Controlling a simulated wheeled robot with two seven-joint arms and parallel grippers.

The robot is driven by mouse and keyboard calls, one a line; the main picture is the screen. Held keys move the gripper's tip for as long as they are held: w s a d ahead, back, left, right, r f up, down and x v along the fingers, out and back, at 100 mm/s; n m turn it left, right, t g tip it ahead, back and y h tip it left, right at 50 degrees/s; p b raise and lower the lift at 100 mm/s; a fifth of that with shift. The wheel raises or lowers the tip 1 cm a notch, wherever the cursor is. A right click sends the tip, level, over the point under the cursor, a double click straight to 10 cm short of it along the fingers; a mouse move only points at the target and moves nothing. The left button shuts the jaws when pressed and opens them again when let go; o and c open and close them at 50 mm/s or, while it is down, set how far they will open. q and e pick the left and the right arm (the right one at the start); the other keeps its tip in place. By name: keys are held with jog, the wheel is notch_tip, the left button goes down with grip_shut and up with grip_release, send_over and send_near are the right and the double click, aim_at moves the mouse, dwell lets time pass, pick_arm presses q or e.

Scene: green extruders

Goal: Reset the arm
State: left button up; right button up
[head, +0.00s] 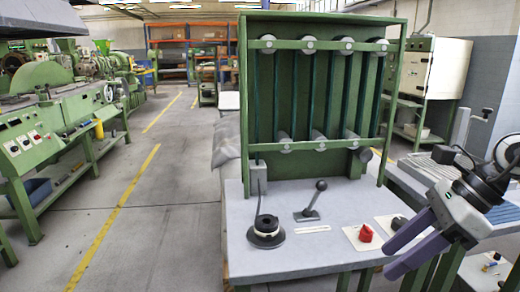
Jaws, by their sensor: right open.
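My right gripper (388,259) is at the lower right, with two purple fingers apart and nothing between them. It is over the right front part of the grey table (290,252). A lever with a dark ball knob (314,198) stands on the table, tilted, to the left of the gripper and apart from it. My left gripper is not in view.
A tall green frame with rollers (315,95) stands at the table's back. A black round spool base (266,232) sits at the front left of the table. Green machines (50,140) line the left. The floor (175,215) with yellow lines is clear left of the table.

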jog(key=s+a+r+m+t+y+p, duration=0.1)
jog(key=a+r+m+t+y+p, duration=0.1)
jog(key=a+m+y, duration=0.65)
jog(key=a+r+m+t+y+p, duration=0.25)
jog(key=a+y, duration=0.25)
jog(key=a, duration=0.7)
jog(key=d+f+m+t+h+p, duration=0.1)
jog(key=d+f+m+t+h, duration=0.25)
jog(key=m, duration=0.55)
jog(key=d+f+m+t+h+p, duration=0.1)
jog(key=f+m+t+h, duration=0.2)
jog(key=f+m+h, duration=0.35)
jog(key=d+f+m+t+h+p, duration=0.1)
jog(key=d+f+m+t+h, duration=0.2)
jog(key=f+m, duration=0.5)
pick_arm(q)
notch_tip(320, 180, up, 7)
jog(key=p, duration=0.1)
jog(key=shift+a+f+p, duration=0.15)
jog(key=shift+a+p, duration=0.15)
pick_arm(e)
jog(key=s+d+f+m+g+h, duration=0.1)
jog(key=s+f+m+g+h, duration=0.3)
jog(key=s+f+m+g, duration=0.3)
jog(key=s+f+m, duration=0.5)
jog(key=s+f, duration=0.3)
jog(key=s, duration=0.2)
jog(key=shift+d+f, duration=0.3)
jog(key=shift+f, duration=0.05)
